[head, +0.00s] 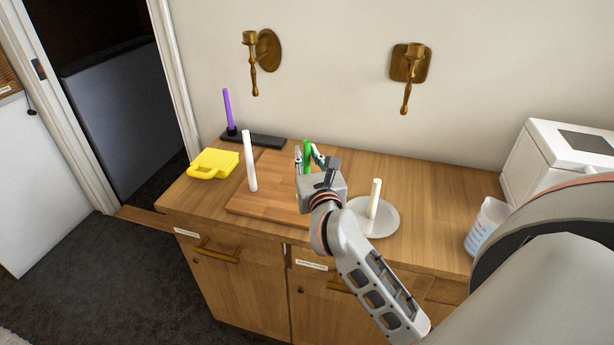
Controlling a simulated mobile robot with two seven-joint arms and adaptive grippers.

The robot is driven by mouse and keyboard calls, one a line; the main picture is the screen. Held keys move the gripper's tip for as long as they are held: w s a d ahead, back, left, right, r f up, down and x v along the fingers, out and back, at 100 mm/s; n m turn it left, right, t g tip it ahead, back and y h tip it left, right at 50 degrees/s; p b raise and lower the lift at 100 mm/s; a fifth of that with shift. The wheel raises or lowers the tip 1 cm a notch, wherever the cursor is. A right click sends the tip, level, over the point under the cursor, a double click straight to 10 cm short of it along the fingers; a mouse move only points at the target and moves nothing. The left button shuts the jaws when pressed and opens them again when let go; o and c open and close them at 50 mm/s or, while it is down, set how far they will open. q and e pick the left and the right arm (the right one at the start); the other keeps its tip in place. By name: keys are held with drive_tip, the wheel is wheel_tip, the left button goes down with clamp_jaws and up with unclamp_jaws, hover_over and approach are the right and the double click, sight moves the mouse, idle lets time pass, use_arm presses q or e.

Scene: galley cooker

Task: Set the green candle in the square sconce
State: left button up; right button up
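The green candle (308,150) stands upright over the wooden board, partly hidden by my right gripper. My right gripper (308,158) has one finger on each side of the candle, close to it. Whether the fingers touch it, and whether its foot rests on the board, I cannot tell. The square sconce (423,66) is brass, with a square backplate and an upright cup at its top. It is on the wall at the upper right of the gripper, and its cup looks empty. My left gripper is not in view.
A round-backed sconce (270,45) hangs further left. A white candle (250,165) stands on the board (272,190); a purple candle (228,110) stands behind. A cream candle on a grey disc (385,222), a yellow object (213,163), a measuring cup (486,226) and a white appliance (550,155) share the counter.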

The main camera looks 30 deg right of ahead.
clamp_jaws()
